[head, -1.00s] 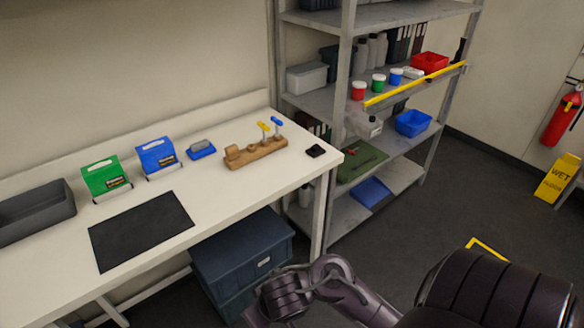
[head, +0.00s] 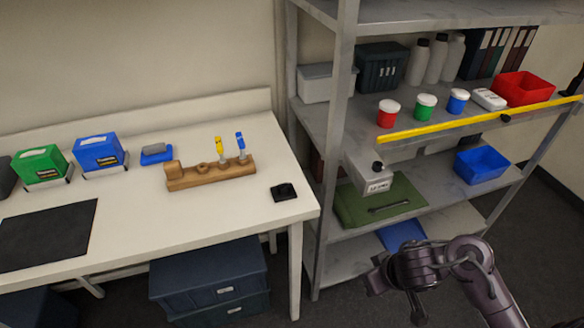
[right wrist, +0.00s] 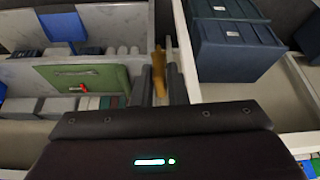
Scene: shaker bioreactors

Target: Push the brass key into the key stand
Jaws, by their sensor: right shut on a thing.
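My right gripper (right wrist: 160,84) is shut on a slim brass-coloured piece, the brass key (right wrist: 159,60), which sticks out beyond the fingertips in the right wrist view. In the head view my right arm is at the lower right, in front of the shelf and off the table; the key cannot be made out there. A wooden stand (head: 210,175), which looks like the key stand, lies on the white table. A yellow-topped piece (head: 219,149) and a blue-topped piece (head: 240,145) stand upright in its right part. An opening shows near its middle. My left gripper is out of view.
A small black block (head: 284,191) lies near the table's right edge. Green (head: 39,165) and blue (head: 98,153) boxes stand left of the stand. The grey shelf (head: 340,112), with a yellow bar (head: 470,122), stands to the right. Dark bins (head: 210,282) are under the table.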

